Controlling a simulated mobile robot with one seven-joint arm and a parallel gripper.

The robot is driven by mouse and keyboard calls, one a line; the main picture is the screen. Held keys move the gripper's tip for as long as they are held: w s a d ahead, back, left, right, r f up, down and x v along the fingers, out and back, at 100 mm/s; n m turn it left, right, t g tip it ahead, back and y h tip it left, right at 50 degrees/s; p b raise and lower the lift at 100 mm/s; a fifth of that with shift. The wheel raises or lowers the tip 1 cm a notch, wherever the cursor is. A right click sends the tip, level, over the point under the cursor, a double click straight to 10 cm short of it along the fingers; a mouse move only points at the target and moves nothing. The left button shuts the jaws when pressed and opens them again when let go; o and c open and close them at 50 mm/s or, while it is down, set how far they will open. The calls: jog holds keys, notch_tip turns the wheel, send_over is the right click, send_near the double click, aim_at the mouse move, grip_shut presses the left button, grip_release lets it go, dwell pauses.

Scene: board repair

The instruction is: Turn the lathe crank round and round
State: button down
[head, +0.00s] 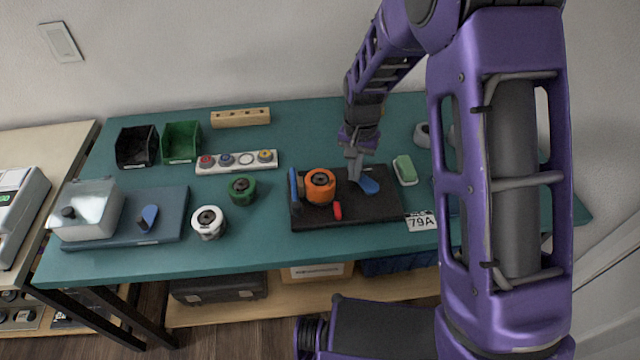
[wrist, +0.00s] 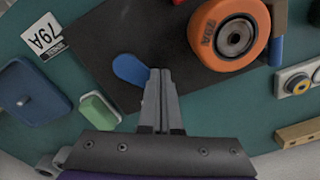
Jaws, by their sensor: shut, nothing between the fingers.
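A black base plate (head: 345,217) lies on the table and carries an orange wheel (head: 320,184) with a dark hub, a blue upright piece (head: 294,184) at its left and a small red piece (head: 337,211). A blue paddle-shaped part (head: 369,186) sits at the plate's back right; I cannot tell for sure if it is the crank. My gripper (head: 354,178) points down just left of this paddle, its fingers together and empty. In the wrist view the fingertips (wrist: 159,72) are beside the blue paddle (wrist: 131,69); whether they touch is unclear. The orange wheel (wrist: 229,36) is upper right.
Green and white wheels (head: 208,222) stand left of the plate. Behind are a button strip (head: 237,167), bins (head: 181,142) and a wooden block (head: 240,118). A green-topped block (head: 405,170) and a 79A label (head: 421,221) are at the right. A blue-based fixture (head: 170,222) stands left.

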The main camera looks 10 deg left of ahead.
notch_tip(320, 180, up, 6)
jog(key=p, duration=0.3)
jog(key=shift+f, duration=0.25)
dwell(0.4)
